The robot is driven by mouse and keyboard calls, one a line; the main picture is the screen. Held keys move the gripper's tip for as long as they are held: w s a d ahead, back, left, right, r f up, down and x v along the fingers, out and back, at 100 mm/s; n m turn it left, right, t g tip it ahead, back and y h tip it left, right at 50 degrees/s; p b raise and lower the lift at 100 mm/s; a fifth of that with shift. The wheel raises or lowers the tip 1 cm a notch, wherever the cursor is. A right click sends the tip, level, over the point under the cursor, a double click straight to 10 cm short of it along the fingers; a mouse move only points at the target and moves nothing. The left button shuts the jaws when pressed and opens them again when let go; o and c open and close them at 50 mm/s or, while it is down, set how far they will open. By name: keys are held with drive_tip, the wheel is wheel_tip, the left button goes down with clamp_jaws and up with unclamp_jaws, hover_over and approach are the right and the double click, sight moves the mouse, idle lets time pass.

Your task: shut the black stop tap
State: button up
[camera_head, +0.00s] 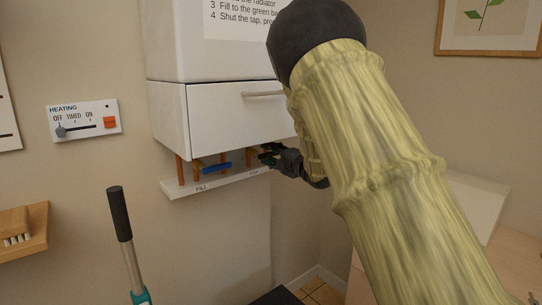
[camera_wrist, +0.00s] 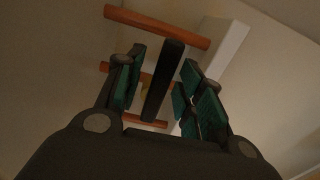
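The black stop tap shows in the wrist view as a long black lever (camera_wrist: 163,82) in front of copper-coloured pipes. My gripper (camera_wrist: 165,70) is open, with one green-padded finger on each side of the lever and a gap visible on both sides. In the head view my gripper (camera_head: 268,155) is under the right part of the white boiler, above the right end of a white labelled strip (camera_head: 228,184). There the black tap cannot be told apart from my dark fingers, and my arm hides much of that area.
A blue lever (camera_head: 217,168) sits on the pipes above the FILL label, left of my gripper. The white boiler's drawer-like panel (camera_head: 225,118) is close above. A heating control (camera_head: 84,121) is on the wall at left. A dark-handled tool (camera_head: 119,215) stands in front.

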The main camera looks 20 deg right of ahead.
drive_tip(key=v, duration=1.2)
drive_tip(key=s+a+f+m+g+h+p, duration=0.1)
drive_tip(key=s+f+m+h, duration=0.15)
drive_tip(key=f, duration=0.65)
drive_tip(key=s+f+m+g+h+p, duration=0.15)
drive_tip(key=f+m, duration=0.25)
drive_tip(key=f, duration=0.6)
drive_tip(key=s+a+f+m+g+h+p, duration=0.1)
drive_tip(key=s+a+f+m+g+p, duration=0.2)
drive_tip(key=s+f, duration=0.55)
drive_tip(key=s+a+f+m+g, duration=0.15)
drive_tip(key=s+f+m, duration=0.3)
drive_tip(key=f, duration=0.65)
drive_tip(key=s+a+f+m+g+p, duration=0.1)
drive_tip(key=s+a+f+m+g, duration=0.1)
drive_tip(key=s, duration=1)
drive_tip(key=s+a+f+m+g+p, duration=0.2)
drive_tip(key=s+f, duration=0.4)
drive_tip(key=s, duration=0.6)
drive_tip(key=s+a+f+m+g+h+p, duration=0.1)
drive_tip(key=s+a+f+m+g, duration=0.2)
drive_tip(key=s, duration=0.9)
drive_tip(key=f+m+g, duration=0.1)
drive_tip(key=g, duration=0.2)
drive_tip(key=shift+s+f+m+p, duration=0.2)
drive_tip(key=shift+s+m+p, duration=0.1)
drive_tip(key=shift+s+p, duration=0.1)
